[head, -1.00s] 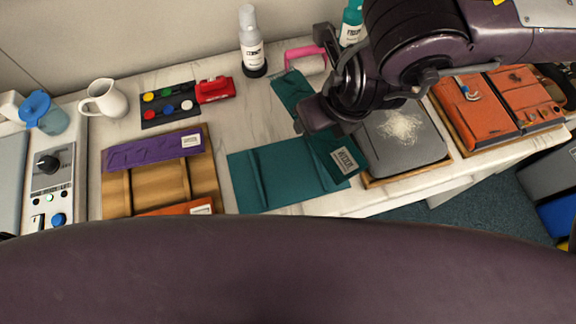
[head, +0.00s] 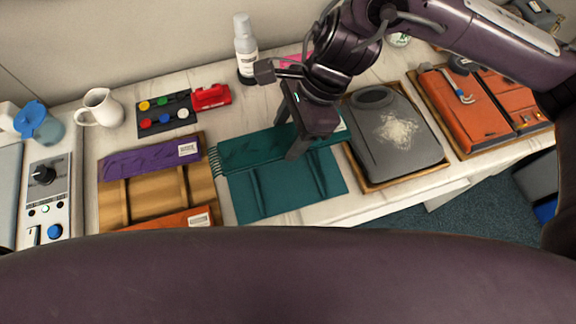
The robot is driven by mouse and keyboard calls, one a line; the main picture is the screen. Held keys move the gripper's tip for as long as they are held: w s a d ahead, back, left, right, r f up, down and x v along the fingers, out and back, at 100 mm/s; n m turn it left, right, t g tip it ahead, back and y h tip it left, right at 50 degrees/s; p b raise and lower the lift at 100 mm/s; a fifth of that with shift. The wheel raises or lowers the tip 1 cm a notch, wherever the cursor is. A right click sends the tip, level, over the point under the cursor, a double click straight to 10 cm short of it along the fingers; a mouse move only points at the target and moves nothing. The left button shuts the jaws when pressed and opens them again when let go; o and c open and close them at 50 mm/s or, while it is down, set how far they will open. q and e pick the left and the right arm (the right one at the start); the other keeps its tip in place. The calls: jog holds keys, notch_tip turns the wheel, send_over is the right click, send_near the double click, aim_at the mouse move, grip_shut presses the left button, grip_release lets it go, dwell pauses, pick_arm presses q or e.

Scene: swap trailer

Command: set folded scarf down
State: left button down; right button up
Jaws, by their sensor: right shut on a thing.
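The folded scarf (head: 250,150) is a dark teal strip with a fringed left end. It lies lengthwise across the upper part of a teal ridged tray (head: 287,196); whether it rests fully on the tray or hovers just above is hard to tell. My right gripper (head: 291,130) reaches down from the upper right and is shut on the scarf right of its middle, hiding part of it. A pale label shows partly at the scarf's right end. My left gripper is not in view.
Left of the teal tray is a wooden tray (head: 144,193) with a purple folded cloth (head: 150,160) and an orange one (head: 172,221). Right is a grey powder-dusted board (head: 393,150), then orange leather cases (head: 468,115). A white bottle (head: 246,50) stands behind.

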notch_tip(320, 180, down, 11)
jog(key=shift+f, duration=0.15)
jog(key=shift+f+p, duration=0.5)
jog(key=shift+f, duration=1.4)
jog(key=o, duration=1)
jog(key=shift+w+d+r, duration=0.1)
jog(key=shift+r, duration=0.2)
jog(key=b+v, duration=0.2)
jog(key=v, duration=0.9)
jog(key=shift+d+r, duration=0.15)
